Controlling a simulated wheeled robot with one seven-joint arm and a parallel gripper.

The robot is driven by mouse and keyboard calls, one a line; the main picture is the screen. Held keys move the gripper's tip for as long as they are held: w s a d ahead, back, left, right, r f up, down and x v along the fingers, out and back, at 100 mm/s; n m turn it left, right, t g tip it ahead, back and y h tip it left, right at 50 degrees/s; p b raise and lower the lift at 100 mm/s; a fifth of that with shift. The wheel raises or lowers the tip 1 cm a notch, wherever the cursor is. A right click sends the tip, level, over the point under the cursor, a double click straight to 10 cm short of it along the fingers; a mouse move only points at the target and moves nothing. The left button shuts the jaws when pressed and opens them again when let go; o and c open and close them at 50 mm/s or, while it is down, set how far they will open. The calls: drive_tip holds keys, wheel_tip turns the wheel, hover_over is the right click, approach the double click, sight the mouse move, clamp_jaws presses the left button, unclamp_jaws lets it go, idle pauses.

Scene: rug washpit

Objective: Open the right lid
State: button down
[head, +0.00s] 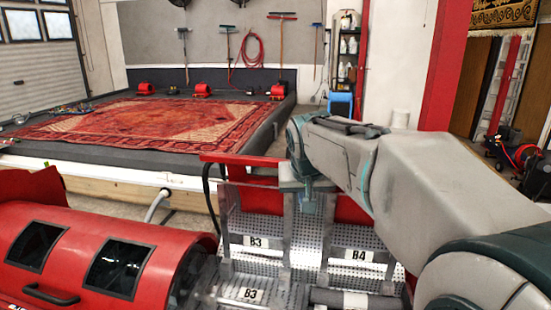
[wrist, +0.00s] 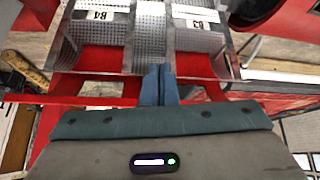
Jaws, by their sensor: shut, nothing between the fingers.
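A long red rounded housing lies across the front of the head view. Its left lid (head: 75,247) is down, with dark windows and a dark handle (head: 50,295). On the right the housing is uncovered and shows perforated metal inside (head: 305,262), with B3 and B4 labels. A red panel (head: 350,211) stands behind it, apparently the right lid tilted back; my arm hides part of it. My gripper (head: 309,201) is shut and empty at the metal's upper edge. In the wrist view its fingertips (wrist: 159,72) meet or nearly meet that edge; contact is unclear.
Beyond is a low wash platform with a white edge (head: 110,168) and a patterned red rug (head: 150,122). A red post (head: 443,65) stands at the right.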

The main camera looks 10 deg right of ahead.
drive_tip(key=w+d+r+m+t+h, duration=0.1)
drive_tip(key=w+r, duration=0.1)
drive_tip(key=w, duration=1)
drive_tip(key=w+d+r+m+t+h, duration=0.1)
drive_tip(key=w+r+t, duration=0.1)
drive_tip(key=w, duration=1)
drive_tip(key=p+x, duration=0.1)
drive_tip(key=x, duration=0.4)
drive_tip(key=p+x, duration=0.2)
drive_tip(key=x, duration=0.2)
drive_tip(key=shift+w+d, duration=0.1)
drive_tip(key=shift+w, duration=0.35)
drive_tip(key=shift+s+f, duration=0.2)
drive_tip(key=shift+s, duration=0.05)
drive_tip(key=shift+s+a, duration=0.55)
drive_tip(key=shift+s, duration=0.4)
drive_tip(key=shift+s+a+f, duration=0.25)
drive_tip(key=shift+s, duration=0.45)
